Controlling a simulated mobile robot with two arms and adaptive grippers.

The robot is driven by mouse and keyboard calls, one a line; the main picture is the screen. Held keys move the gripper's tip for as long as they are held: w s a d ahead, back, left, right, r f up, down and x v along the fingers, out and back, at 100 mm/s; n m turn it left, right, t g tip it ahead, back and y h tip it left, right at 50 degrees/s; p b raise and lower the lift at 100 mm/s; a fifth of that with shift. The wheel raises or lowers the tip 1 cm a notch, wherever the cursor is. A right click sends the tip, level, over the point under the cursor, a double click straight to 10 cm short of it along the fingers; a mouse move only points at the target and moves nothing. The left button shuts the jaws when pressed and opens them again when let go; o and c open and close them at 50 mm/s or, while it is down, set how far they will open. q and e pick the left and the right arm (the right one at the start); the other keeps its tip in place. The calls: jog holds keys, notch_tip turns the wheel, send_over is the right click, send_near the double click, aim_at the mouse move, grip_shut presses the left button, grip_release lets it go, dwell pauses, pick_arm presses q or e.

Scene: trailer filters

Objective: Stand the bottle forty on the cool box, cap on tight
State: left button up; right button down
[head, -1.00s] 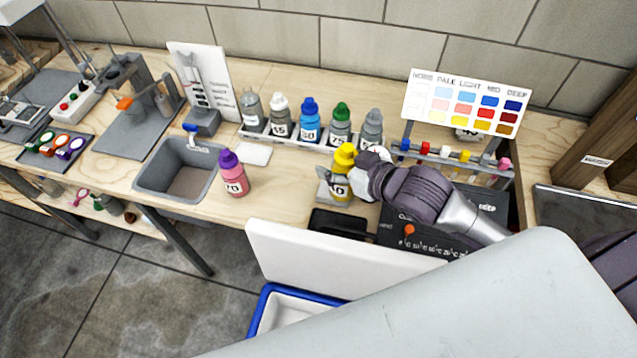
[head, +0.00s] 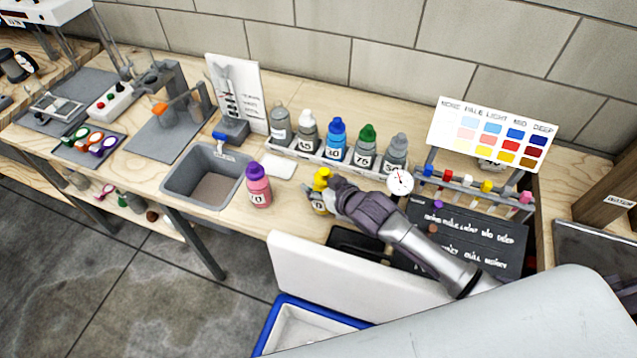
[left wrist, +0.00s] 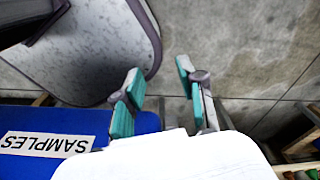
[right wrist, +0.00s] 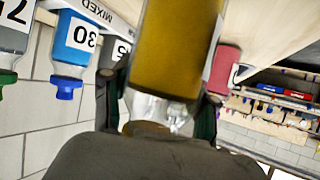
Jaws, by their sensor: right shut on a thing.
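The yellow bottle (head: 318,204) with a yellow cap is at the bench front, right of the pink bottle; its label is partly covered, so I cannot read it fully. My right gripper (head: 322,191) is shut around it from the right. In the right wrist view the yellow bottle (right wrist: 178,50) fills the space between the fingers. I cannot tell how tight its cap is. The cool box (head: 268,325), blue with a white inside, is below the bench front, its white lid (head: 345,280) raised. My left gripper (left wrist: 163,98) is open and empty beside the blue box wall labelled SAMPLES (left wrist: 92,143).
A pink bottle (head: 258,192) with a purple cap stands by the grey sink (head: 172,183). Several capped bottles stand in a rack (head: 312,158) behind. A dial gauge (head: 400,182), a tube rack (head: 478,188) and a colour chart (head: 493,132) are to the right.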

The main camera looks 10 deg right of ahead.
jog(key=shift+f, duration=0.3)
jog(key=shift+f, duration=0.1)
jog(key=shift+c, duration=1.5)
grip_release()
